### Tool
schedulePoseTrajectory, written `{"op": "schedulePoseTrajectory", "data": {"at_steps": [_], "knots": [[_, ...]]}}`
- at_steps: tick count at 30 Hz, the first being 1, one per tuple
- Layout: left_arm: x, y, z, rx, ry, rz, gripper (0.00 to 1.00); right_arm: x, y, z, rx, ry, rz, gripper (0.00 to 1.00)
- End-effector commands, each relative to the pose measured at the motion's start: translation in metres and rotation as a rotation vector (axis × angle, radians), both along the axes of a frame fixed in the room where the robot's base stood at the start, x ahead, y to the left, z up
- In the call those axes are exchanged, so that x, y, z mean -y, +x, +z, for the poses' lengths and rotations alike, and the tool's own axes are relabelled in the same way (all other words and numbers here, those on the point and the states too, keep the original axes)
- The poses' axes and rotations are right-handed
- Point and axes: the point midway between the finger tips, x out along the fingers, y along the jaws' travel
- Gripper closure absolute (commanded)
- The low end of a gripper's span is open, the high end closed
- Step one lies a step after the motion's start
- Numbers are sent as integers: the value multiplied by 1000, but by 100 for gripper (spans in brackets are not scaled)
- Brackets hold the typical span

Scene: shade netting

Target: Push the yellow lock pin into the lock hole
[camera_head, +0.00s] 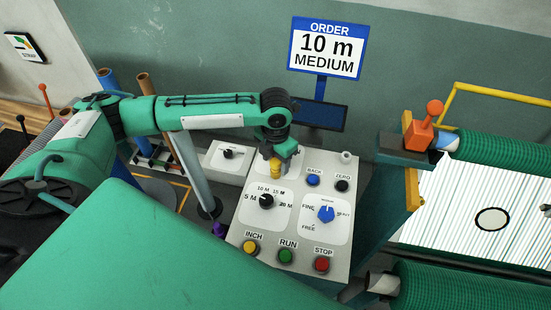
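The yellow lock pin (276,167) stands near the upper left of the white control panel, behind the black length dial. My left gripper (282,154) points down right at the top of the pin. The gripper and pin overlap in the picture. I cannot tell whether the fingers are open, shut, or touching the pin. The lock hole is not visible; the area under the pin is hidden by the pin and gripper. My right gripper is not in view.
The panel (240,238) carries a black dial (266,201), a blue knob (326,213), BACK and ZERO buttons, and yellow, green and red buttons along the front. A sign (327,48) reads "ORDER 10 m MEDIUM". An orange lever (423,128) and netting rolls (455,288) stand at right.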

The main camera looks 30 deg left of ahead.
Motion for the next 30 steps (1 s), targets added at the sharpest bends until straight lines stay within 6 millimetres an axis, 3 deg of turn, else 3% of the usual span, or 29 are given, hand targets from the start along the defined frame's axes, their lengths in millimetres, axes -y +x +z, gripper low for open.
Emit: {"op": "schedulePoseTrajectory", "data": {"at_steps": [7,11,24,30], "knots": [[0,0,3,1,-1,0,45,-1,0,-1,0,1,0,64],[0,1,15,4,-1,1,45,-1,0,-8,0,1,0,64],[0,1,110,4,0,-1,45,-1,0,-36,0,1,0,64],[0,1,133,2,-1,1,45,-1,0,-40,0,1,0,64]]}}
